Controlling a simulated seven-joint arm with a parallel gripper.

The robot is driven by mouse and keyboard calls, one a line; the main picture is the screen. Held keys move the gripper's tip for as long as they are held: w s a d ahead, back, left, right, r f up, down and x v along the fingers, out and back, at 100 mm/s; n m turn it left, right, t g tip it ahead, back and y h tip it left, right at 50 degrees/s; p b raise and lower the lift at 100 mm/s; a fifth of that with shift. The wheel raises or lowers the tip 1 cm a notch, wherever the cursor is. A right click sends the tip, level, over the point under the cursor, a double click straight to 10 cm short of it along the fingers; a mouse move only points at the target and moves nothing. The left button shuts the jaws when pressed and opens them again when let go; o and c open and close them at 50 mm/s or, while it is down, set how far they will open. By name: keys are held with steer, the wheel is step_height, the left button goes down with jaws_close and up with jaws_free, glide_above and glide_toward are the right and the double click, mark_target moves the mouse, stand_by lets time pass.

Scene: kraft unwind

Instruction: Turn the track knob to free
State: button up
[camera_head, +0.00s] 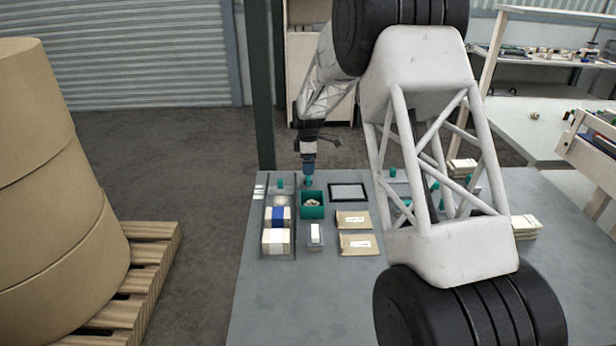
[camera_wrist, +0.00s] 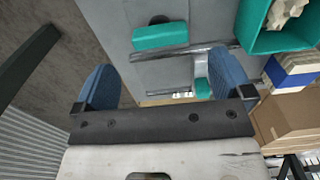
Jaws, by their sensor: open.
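Two teal pieces stand at the far end of the bench, and I cannot tell for sure which is the track knob. One teal piece (camera_head: 308,181) is just below my gripper (camera_head: 308,168) in the head view; it seems to be the teal bar (camera_wrist: 160,37) beside a dark round spot in the wrist view. The other teal piece (camera_head: 280,184) is at the far end of the track (camera_head: 264,225); it seems to show beside the right finger (camera_wrist: 204,88). My gripper (camera_wrist: 163,83) is open, with blue fingers apart and nothing between them.
A teal bin (camera_head: 312,212) with pale pieces stands beside the track. A blue-and-white box (camera_head: 279,215) and a pale box (camera_head: 276,242) sit in the track. Two kraft packets (camera_head: 357,245) and a dark-framed panel (camera_head: 348,191) lie to the right. The front left bench is clear.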

mark_target(308, 180)
steer(key=shift+f, duration=3.05)
steer(key=c, duration=0.9)
